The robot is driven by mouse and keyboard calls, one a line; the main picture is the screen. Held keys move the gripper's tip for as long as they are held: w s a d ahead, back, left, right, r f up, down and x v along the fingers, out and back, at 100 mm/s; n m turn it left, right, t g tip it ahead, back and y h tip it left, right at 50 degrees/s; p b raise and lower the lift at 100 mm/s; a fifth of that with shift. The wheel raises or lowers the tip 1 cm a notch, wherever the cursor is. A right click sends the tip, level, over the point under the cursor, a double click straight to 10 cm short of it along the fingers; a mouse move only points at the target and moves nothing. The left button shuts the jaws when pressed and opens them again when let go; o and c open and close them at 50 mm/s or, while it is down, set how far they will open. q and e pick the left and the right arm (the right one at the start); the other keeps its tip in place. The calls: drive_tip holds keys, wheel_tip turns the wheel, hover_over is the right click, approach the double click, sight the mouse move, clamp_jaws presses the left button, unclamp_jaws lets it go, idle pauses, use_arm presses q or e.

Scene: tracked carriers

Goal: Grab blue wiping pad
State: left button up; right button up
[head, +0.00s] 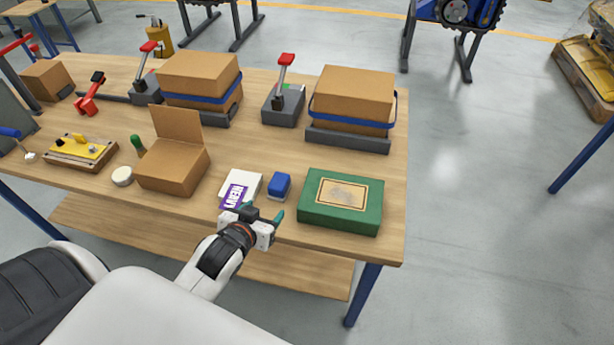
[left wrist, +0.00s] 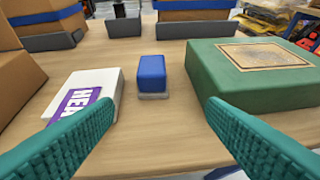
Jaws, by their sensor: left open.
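The blue wiping pad (head: 279,186) is a small blue block with a pale underside. It lies on the wooden table near the front edge, between a white box and a green box. In the left wrist view the pad (left wrist: 151,73) stands straight ahead, centred between the fingers. My left gripper (head: 264,217) is at the table's front edge, just short of the pad. Its two teal fingers (left wrist: 160,118) are wide apart with nothing between them. My right gripper is in neither view.
The white box with a purple label (head: 240,186) is close on the pad's left. The green box (head: 340,202) is close on its right. An open cardboard box (head: 172,165) stands further left. Strapped cartons (head: 352,98) stand behind on grey bases. Bare table lies behind the pad.

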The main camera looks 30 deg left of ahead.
sight(278, 181)
use_arm(q)
drive_tip(key=shift+w+a+r+t, duration=0.25)
drive_tip(key=shift+w+a+t, duration=0.15)
drive_tip(key=shift+a, duration=0.15)
drive_tip(key=shift+w+a+r+t, duration=0.2)
drive_tip(key=shift+w+a+t, duration=0.2)
drive_tip(key=shift+a, duration=0.15)
drive_tip(key=shift+w+a, duration=0.15)
drive_tip(key=shift+w, duration=0.15)
drive_tip(key=x, duration=0.6)
drive_tip(key=shift+p, duration=0.3)
drive_tip(key=shift+d+x, duration=0.2)
drive_tip(key=shift+x, duration=1.15)
drive_tip(key=shift+d+x, duration=0.2)
drive_tip(key=shift+x, duration=1.2)
drive_tip(key=shift+f, duration=0.15)
drive_tip(key=c, duration=1.1)
